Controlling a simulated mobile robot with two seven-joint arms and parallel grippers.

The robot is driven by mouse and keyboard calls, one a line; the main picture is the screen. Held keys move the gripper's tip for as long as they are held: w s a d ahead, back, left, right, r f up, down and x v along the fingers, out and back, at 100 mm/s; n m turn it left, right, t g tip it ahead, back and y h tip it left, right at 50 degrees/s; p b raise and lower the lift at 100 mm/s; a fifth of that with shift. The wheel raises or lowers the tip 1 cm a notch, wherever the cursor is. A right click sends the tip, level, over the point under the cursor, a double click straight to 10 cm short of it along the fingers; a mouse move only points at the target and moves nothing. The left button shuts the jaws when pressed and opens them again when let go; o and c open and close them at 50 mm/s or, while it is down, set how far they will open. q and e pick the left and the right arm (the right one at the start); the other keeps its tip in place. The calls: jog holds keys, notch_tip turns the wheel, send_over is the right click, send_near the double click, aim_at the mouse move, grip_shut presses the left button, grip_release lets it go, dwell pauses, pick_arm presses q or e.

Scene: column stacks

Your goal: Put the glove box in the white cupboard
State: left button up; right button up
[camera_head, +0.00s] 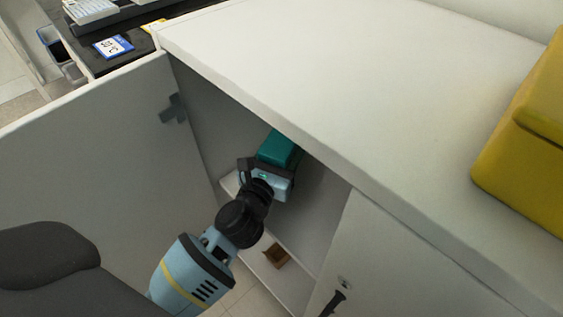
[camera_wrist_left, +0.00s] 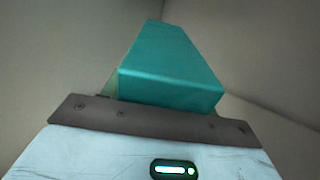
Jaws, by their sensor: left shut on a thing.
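The glove box is a teal box (camera_head: 277,148), partly hidden under the cupboard's top edge in the head view. It also shows in the left wrist view (camera_wrist_left: 172,70), just beyond the gripper's front. My left gripper (camera_head: 268,164) is shut on it, inside the open white cupboard (camera_head: 262,88). The box is held at the level of the upper shelf (camera_head: 231,184); I cannot tell whether it touches the shelf. The gripper's fingers are mostly hidden. My right gripper is not in view.
The open door (camera_head: 100,160) stands left of my arm. A closed door (camera_head: 395,265) with a dark handle is at the right. A small brown box (camera_head: 276,256) sits lower in the cupboard. A yellow case (camera_head: 525,135) stands on top.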

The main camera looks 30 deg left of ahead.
pick_arm(q)
notch_tip(320, 180, down, 4)
jog(key=shift+d+r+b, duration=0.1)
jog(key=shift+r+b, duration=0.15)
jog(key=shift+b, duration=0.7)
jog(key=shift+r, duration=0.15)
jog(key=o, duration=0.8)
jog(key=shift+s+f, duration=0.1)
jog(key=shift+f, duration=0.15)
jog(key=o, duration=0.5)
